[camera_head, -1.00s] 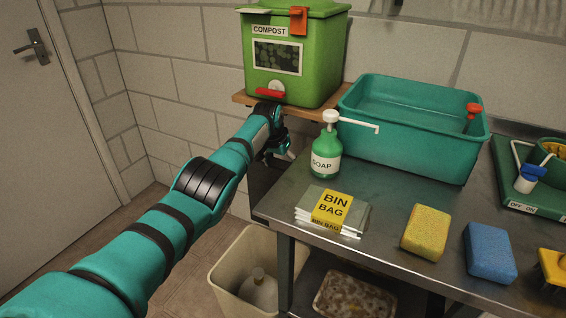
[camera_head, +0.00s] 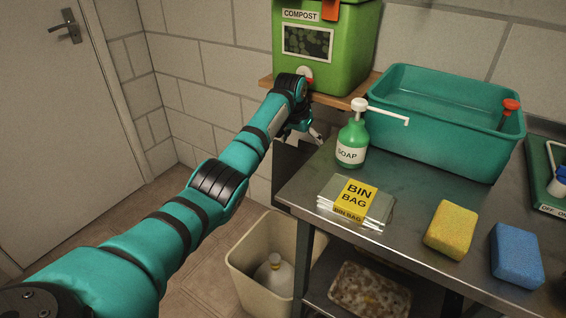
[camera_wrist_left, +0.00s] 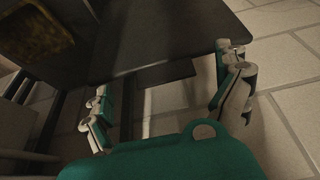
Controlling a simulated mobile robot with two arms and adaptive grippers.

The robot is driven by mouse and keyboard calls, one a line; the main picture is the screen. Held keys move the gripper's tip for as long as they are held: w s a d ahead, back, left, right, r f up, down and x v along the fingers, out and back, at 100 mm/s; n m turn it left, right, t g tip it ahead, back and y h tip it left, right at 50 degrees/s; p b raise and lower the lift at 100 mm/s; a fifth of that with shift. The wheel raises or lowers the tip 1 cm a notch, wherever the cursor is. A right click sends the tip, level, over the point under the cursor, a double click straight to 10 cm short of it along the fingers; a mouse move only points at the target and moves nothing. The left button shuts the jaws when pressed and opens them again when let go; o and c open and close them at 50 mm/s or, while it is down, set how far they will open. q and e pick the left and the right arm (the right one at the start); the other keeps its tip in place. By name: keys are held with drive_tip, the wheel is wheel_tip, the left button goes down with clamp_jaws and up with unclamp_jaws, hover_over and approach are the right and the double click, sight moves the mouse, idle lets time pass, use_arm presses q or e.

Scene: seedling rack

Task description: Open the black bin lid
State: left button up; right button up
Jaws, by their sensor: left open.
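A dark, black bin body (camera_head: 288,168) shows only in part beside the left end of the metal table, behind my left arm. In the left wrist view a flat dark panel (camera_wrist_left: 180,38), which looks like its lid, fills the upper middle, with a small dark tab (camera_wrist_left: 168,76) below its near edge. My left gripper (camera_head: 308,130) is above the bin, below the compost box and left of the soap. In the left wrist view my left gripper (camera_wrist_left: 166,70) is open, its fingers apart on either side of the tab, holding nothing. I cannot tell whether it touches the panel. My right gripper is out of view.
The green compost box (camera_head: 345,60) stands on a wooden shelf (camera_head: 335,98) just above the gripper. The soap bottle (camera_head: 352,150), bin bags (camera_head: 380,213) and teal basin (camera_head: 440,140) are on the metal table (camera_head: 400,170). A cream bin (camera_head: 250,285) stands on the floor below.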

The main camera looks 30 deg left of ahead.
use_arm(q)
drive_tip(key=s+a, duration=0.1)
drive_tip(key=s, duration=1.1)
drive_tip(key=shift+f, duration=0.25)
drive_tip(key=shift+w, duration=0.1)
